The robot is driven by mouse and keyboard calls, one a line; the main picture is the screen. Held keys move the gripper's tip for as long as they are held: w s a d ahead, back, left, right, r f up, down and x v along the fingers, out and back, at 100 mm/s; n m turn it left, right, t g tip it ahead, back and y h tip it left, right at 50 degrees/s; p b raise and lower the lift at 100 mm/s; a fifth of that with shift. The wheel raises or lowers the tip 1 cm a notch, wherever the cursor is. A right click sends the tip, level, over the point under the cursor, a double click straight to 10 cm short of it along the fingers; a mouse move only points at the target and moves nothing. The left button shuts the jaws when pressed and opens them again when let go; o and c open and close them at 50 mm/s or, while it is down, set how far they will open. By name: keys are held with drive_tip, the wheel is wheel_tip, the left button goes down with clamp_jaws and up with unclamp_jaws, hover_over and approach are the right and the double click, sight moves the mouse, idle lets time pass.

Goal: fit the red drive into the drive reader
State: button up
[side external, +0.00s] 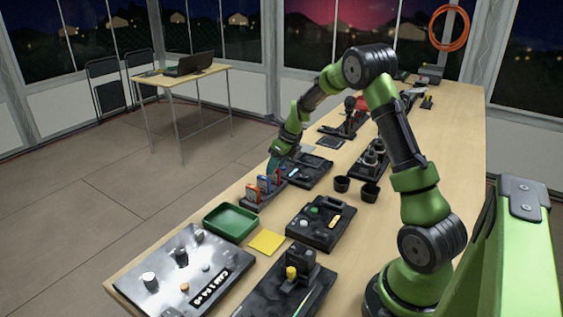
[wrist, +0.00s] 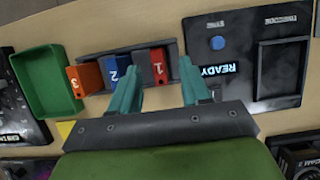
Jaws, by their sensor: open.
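The red drive (wrist: 158,62), marked 1, stands in a dark rack (wrist: 97,56) beside the blue drive (wrist: 116,70), marked 2, and the orange drive (wrist: 84,78), marked 3. My gripper (wrist: 160,82) is open, with its teal fingers either side of the red drive in the wrist view; whether they touch it I cannot tell. In the side view my gripper (side external: 276,162) is low over the rack's far end, by the red drive (side external: 277,175). The drive reader (wrist: 234,72) is the black panel right of the rack, with a blue button and a lit READY display.
A green tray (wrist: 48,84) lies left of the rack. In the side view, two dark cups (side external: 355,187) stand right of the reader, and a black panel with coloured knobs (side external: 320,222) lies nearer. A yellow square (side external: 266,241) lies by the tray.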

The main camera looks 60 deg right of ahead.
sight(274, 177)
drive_tip(key=x, duration=0.3)
drive_tip(key=shift+f, duration=0.1)
drive_tip(key=shift+c, duration=0.3)
clamp_jaws()
drive_tip(key=shift+a, duration=0.1)
